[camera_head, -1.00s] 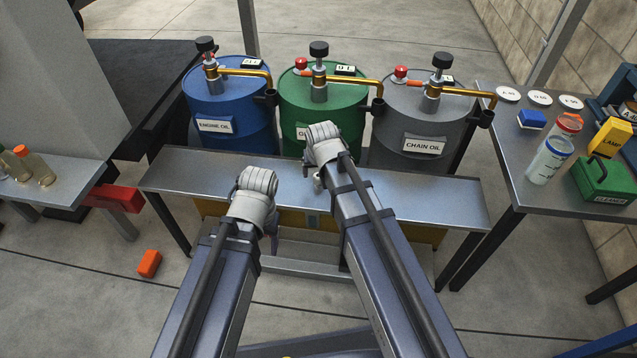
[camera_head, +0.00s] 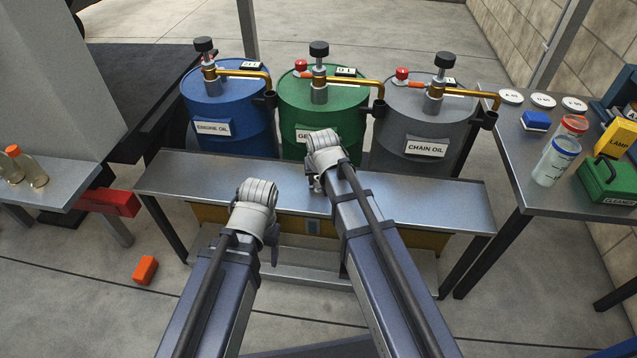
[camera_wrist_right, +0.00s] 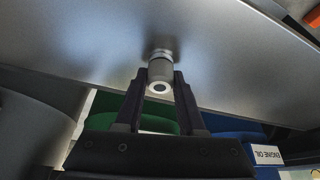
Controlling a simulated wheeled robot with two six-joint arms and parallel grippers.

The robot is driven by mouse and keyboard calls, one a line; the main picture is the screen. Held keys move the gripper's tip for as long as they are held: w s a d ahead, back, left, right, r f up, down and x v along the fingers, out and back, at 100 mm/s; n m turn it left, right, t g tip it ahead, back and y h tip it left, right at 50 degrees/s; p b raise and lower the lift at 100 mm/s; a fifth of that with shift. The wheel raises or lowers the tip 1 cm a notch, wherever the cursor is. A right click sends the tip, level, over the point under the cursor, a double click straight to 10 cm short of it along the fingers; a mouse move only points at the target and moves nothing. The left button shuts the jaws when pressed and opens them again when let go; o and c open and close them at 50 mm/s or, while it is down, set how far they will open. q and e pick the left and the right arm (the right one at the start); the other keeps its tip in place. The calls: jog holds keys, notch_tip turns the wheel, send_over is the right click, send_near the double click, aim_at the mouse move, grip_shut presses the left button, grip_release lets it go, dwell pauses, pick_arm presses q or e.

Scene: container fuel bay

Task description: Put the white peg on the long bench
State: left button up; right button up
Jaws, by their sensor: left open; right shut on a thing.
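The long bench (camera_head: 420,198) is the grey metal-topped one in front of the drums. My right gripper (camera_head: 317,184) is over its middle, fingers pointing down. In the right wrist view it is shut on the white peg (camera_wrist_right: 160,72), a short pale cylinder with a dark hole in its near end. The peg's far end is close to the bench top (camera_wrist_right: 90,35); I cannot tell whether it touches. In the head view the peg is hidden or too small to make out. My left gripper (camera_head: 273,252) is open, in front of the bench's near edge.
A blue drum (camera_head: 227,120), a green drum (camera_head: 330,100) and a grey drum (camera_head: 400,115) stand behind the bench. A side table (camera_head: 520,195) at right holds jars and boxes. A left table (camera_head: 60,185) holds bottles. An orange block (camera_head: 146,269) lies on the floor. The bench top looks clear.

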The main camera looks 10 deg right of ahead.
grip_shut()
jog(key=shift+r, duration=0.1)
notch_tip(320, 180, up, 10)
jog(key=p, duration=1)
notch_tip(320, 180, up, 26)
jog(key=p, duration=2.6)
send_over(318, 178)
jog(key=shift+f, duration=0.25)
